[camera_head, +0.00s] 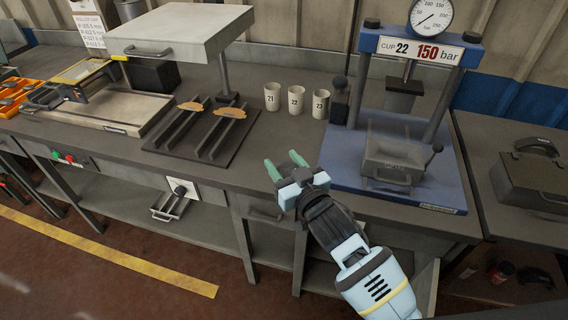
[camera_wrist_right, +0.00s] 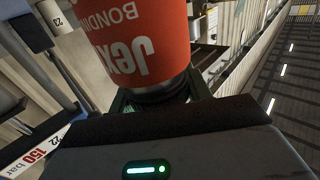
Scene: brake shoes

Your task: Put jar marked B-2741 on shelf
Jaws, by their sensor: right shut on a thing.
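A red jar (camera_wrist_right: 135,45) with white lettering reading "Jex" and "BONDING" fills the upper middle of the right wrist view. Its lettering is upside down there, and its dark end sits between the fingers. I cannot read a B-2741 mark. My right gripper (camera_head: 286,166) is over the front of the bench, between the cups and the front edge; it is shut on the jar (camera_wrist_right: 160,98) in the wrist view. The jar does not show in the head view. A grey lower shelf (camera_head: 205,236) runs under the bench. My left gripper is not in view.
Cups 21 (camera_head: 272,97), 22 (camera_head: 296,100) and 23 (camera_head: 321,104) stand behind the gripper. A red container (camera_head: 501,272) sits low at the right.

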